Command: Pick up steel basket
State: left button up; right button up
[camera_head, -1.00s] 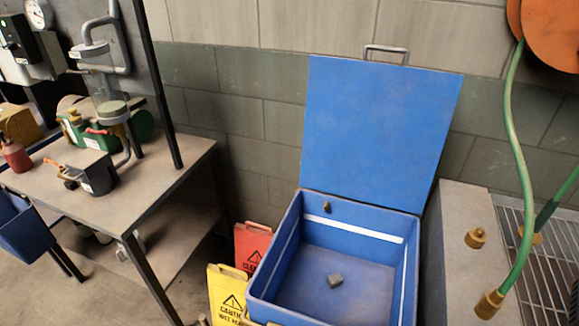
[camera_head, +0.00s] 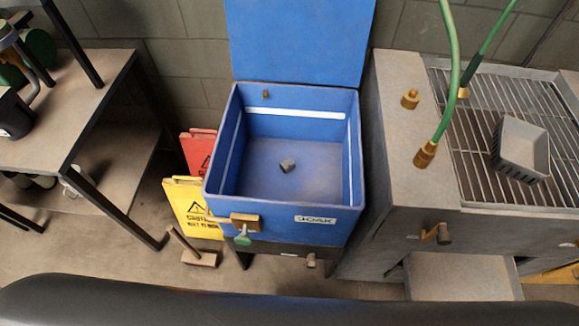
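A grey slotted basket (camera_head: 522,149), which looks like the steel basket, rests on a metal grate at the right of the head view. It has sloped sides and an open top. Neither of my grippers shows in the head view, so nothing is seen touching the basket.
A workbench (camera_head: 100,105) stands left, beside yellow (camera_head: 190,207) and red signs.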

aim_at(520, 151)
jog(key=z, duration=1.5)
jog(key=i+l+u, duration=0.1)
jog(key=l+u, duration=0.15)
jog(key=u, duration=0.2)
jog(key=l+u, duration=0.2)
jog(key=u, duration=0.3)
